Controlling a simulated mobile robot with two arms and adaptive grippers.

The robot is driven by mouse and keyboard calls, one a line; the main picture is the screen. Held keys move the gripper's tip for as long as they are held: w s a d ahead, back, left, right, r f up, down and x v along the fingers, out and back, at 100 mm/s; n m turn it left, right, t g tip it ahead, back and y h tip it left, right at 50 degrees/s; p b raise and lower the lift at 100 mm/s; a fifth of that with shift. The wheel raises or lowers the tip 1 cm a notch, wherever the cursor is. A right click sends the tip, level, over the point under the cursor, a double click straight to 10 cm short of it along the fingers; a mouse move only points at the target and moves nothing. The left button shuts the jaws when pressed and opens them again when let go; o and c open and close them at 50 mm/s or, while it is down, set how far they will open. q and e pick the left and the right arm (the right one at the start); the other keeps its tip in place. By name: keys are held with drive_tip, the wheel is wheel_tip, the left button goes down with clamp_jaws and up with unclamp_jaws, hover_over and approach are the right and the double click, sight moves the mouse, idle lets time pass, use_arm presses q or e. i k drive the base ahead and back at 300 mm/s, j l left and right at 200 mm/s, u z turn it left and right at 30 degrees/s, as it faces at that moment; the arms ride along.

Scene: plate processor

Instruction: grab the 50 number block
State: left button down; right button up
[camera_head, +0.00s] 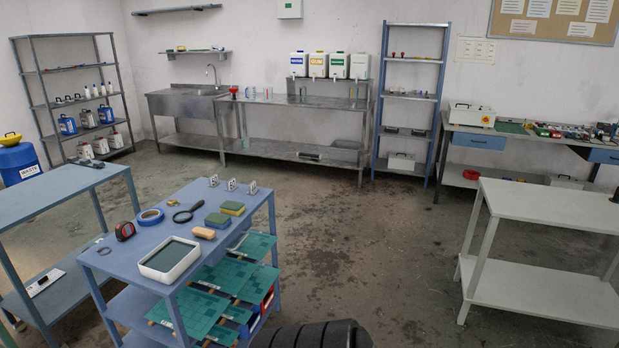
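Three small white number blocks stand in a row at the far edge of the blue cart's top (160,205). They are a left block (214,181), a middle block (232,185) and a right block (252,188). Each has dark marks on its face, but the numbers are too small to read, so I cannot tell which one is the 50 block. The blocks stand upright and apart from each other, with nothing touching them.
Near the blocks are a magnifying glass (188,213), sponges (217,220), blue tape (150,217), a tape measure (125,231) and a white tray (169,259). Green boards (215,283) jut from the cart's right side. Open floor (370,240) lies right of the cart, before a white table (550,205).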

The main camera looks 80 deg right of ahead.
sight(213, 181)
drive_tip(key=k+l+z, duration=0.15)
drive_tip(key=l+z, duration=0.3)
drive_tip(key=k+l+z, duration=0.1)
drive_tip(key=l+z, duration=0.8)
drive_tip(key=l, duration=0.95)
drive_tip(key=i+l+z, duration=0.1)
drive_tip(key=l, duration=0.6)
